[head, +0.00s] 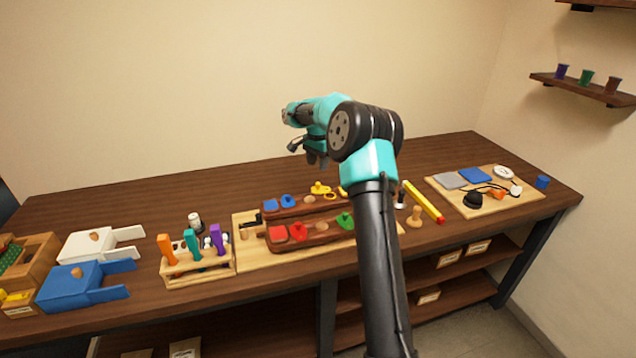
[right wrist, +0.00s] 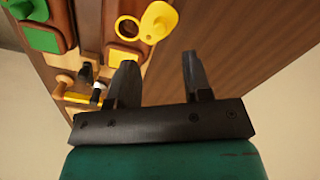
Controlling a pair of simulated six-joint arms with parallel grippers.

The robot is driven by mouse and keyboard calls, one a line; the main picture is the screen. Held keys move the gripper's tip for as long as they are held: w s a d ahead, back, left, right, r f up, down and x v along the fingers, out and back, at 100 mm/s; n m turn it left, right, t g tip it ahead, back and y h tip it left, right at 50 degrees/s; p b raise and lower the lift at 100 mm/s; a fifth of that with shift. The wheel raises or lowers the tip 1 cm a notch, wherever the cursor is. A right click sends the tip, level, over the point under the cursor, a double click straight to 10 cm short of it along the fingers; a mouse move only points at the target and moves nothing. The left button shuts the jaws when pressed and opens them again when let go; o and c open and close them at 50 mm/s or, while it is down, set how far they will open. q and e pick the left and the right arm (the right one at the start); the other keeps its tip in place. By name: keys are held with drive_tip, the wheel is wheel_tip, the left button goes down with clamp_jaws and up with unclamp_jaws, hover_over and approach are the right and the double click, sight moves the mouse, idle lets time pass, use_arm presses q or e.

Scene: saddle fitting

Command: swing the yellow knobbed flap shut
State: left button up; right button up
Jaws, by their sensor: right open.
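The yellow knobbed flap (right wrist: 163,17) is swung out to one side of its yellow ring (right wrist: 118,28), so the ring's round opening shows. The flap (head: 320,188) also shows in the head view, at the far side of the back wooden block. A yellow square (right wrist: 117,57) sits beside the ring on the same block. My right gripper (right wrist: 158,62) is open, with nothing between its fingers. In the right wrist view its fingers point toward the flap, apart from it. In the head view the right gripper (head: 316,155) hangs above the flap. My left gripper is not in view.
The front block carries a red flap (head: 298,231) and a green flap (head: 345,220). The back block has a blue flap (head: 288,200). A tool rack (head: 198,268) stands left and a yellow-red stick (head: 424,202) lies right. The table behind the blocks is clear.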

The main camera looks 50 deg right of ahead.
sight(318, 183)
wheel_tip(318, 183, down, 8)
drive_tip(key=shift+f, duration=0.15)
drive_tip(key=shift+c, duration=0.2)
clamp_jaws()
idle(0.4)
